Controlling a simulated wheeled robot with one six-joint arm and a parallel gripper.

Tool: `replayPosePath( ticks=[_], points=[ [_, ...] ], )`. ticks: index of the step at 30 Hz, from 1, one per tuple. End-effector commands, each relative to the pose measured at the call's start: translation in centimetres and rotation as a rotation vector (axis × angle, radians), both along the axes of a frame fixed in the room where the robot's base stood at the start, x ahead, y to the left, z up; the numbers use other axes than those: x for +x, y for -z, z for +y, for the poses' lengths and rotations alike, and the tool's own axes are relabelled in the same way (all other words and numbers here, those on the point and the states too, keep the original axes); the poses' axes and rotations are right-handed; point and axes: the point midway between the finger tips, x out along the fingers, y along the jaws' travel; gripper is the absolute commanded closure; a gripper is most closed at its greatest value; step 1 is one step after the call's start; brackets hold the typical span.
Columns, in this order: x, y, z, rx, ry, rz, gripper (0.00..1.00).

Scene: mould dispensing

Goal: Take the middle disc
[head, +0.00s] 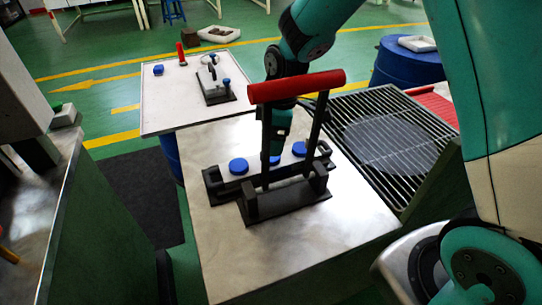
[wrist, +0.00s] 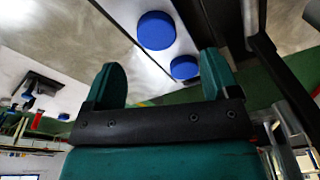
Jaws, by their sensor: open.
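Three blue discs sit in a row on a pale strip in a dark press frame (head: 288,207) on the near table. In the head view, the left disc (head: 238,166) and right disc (head: 299,149) are clear; the middle disc (head: 275,160) is partly hidden by the press's upright and my gripper. My gripper (head: 277,146) points down behind the red handle (head: 297,86), close above the middle disc. The wrist view shows my gripper (wrist: 163,72) open with nothing held, and two discs (wrist: 157,30) (wrist: 184,67) beyond its fingers. I cannot tell whether the fingers touch any disc.
The press's red handle and dark uprights stand close in front of my gripper. A metal grate (head: 385,135) lies to the right. A white table (head: 160,110) behind carries a small clamp device (head: 212,85) and a loose blue piece (head: 158,69). The near table's front is clear.

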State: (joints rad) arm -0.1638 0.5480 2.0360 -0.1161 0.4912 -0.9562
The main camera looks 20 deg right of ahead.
Motion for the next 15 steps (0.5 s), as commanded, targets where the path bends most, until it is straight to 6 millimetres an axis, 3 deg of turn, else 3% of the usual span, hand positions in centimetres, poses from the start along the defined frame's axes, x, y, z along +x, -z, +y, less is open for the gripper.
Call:
replayPosePath(
  ticks=[8,15],
  points=[
    [0.2,2.2,0.1,-0.001,0.001,0.004,0.19],
    [0.6,5.6,0.4,0.0,0.0,0.002,0.19]
  ],
)
